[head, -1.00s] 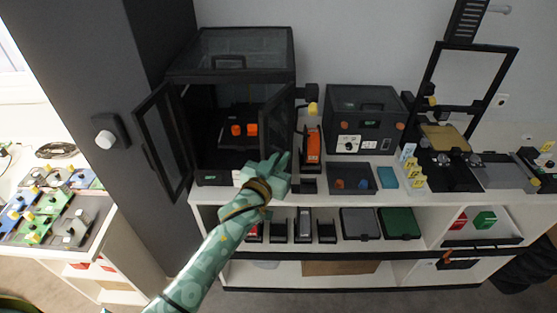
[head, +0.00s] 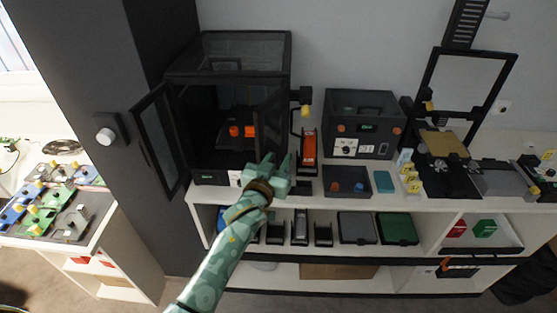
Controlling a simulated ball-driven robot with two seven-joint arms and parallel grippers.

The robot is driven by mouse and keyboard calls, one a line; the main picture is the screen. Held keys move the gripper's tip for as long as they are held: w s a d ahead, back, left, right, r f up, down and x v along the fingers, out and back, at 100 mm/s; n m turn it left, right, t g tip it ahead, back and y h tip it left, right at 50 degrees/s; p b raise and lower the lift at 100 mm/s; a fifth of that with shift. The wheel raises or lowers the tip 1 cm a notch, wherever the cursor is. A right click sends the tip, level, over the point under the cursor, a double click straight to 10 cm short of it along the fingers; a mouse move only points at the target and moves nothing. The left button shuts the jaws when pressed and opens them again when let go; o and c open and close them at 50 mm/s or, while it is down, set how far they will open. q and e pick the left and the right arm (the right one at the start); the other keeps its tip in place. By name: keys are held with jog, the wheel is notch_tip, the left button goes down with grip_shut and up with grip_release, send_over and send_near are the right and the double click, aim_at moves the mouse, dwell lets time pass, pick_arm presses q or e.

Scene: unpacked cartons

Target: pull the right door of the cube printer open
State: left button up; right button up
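The cube printer (head: 232,44) is a black enclosure with clear panels at the left end of the white shelf unit. Its left door (head: 158,140) stands swung out to the left. Its right door (head: 269,128) stands partly open, angled out from the right side of the front. Orange parts show inside. My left gripper (head: 276,161), green with a dark band at the wrist, is at the lower end of the right door. Its two fingers are apart with nothing visible between them; whether it touches the door I cannot tell. My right gripper is not in view.
Right of the printer are an orange-and-black tool (head: 309,150), a dark tray (head: 346,182), a dark control box (head: 363,122) and an open-frame printer (head: 464,90). A grey pillar (head: 110,90) stands close left of the left door.

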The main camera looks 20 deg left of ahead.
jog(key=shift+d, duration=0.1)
pick_arm(q)
jog(key=shift+s, duration=0.2)
jog(key=s+a, duration=0.1)
jog(key=s, duration=1.5)
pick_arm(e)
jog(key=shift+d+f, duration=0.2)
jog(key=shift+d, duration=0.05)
